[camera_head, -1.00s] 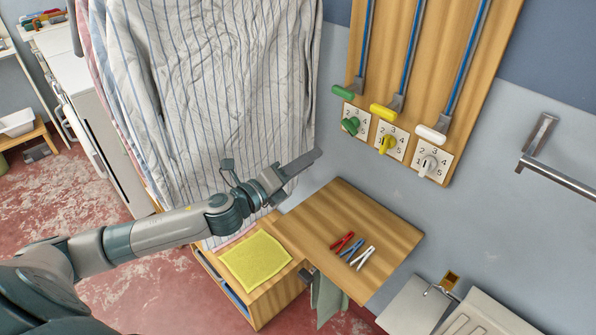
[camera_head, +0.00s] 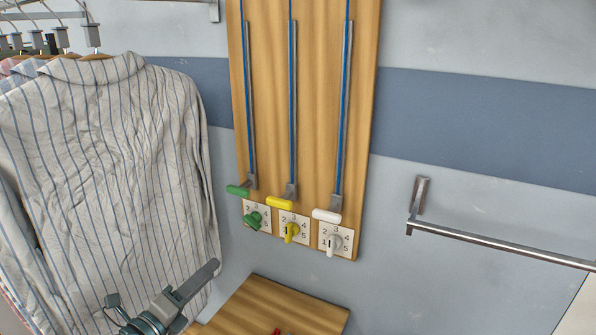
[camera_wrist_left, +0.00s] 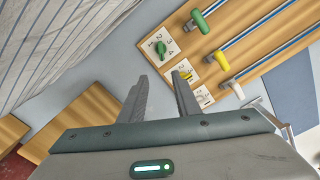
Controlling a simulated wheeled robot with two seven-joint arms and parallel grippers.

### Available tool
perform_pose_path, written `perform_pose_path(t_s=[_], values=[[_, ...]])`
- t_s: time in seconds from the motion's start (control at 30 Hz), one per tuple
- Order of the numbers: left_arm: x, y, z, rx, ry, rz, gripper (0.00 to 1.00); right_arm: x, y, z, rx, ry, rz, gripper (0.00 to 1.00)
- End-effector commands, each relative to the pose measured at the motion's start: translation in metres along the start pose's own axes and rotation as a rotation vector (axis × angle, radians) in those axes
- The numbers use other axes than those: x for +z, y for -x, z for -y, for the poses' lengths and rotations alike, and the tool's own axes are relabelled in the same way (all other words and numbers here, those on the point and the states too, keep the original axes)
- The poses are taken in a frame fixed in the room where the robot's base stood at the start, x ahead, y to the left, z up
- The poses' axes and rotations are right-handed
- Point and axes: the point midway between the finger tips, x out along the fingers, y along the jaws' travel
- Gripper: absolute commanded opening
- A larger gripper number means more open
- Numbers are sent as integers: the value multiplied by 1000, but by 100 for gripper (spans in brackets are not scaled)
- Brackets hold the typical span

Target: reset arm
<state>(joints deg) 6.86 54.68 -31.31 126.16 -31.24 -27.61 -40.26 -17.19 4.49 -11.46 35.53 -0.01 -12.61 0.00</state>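My left gripper (camera_head: 194,284) is at the bottom of the head view, in front of the striped shirt and left of the wooden shelf. In the left wrist view its two dark fingers (camera_wrist_left: 161,82) stand apart with nothing between them. Beyond them are the wall and a wooden panel with dials. My right gripper is in neither view.
The wooden panel (camera_head: 265,90) carries green, yellow and white levers above matching dials. Striped shirts (camera_head: 105,170) hang at left. A wooden shelf (camera_head: 285,308) juts out below. A metal rail (camera_head: 480,238) is at right.

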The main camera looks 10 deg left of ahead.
Motion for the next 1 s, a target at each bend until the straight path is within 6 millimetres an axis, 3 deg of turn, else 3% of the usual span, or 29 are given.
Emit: perform_pose_path(t_s=[0.17, 0.37, 0.57, 0.7, 0.8, 1.0], values=[[-14, 7, -15, 60, 168, 48, 30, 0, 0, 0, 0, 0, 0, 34], [-47, 36, -58, 235, 563, 181, 30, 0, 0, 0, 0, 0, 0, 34], [-105, 99, -117, 503, 1037, 377, 30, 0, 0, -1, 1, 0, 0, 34], [-155, 157, -148, 709, 1329, 531, 30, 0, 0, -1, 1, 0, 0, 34], [-184, 192, -159, 828, 1474, 625, 30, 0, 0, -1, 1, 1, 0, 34], [-225, 243, -166, 995, 1653, 760, 30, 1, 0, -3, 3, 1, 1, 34]])
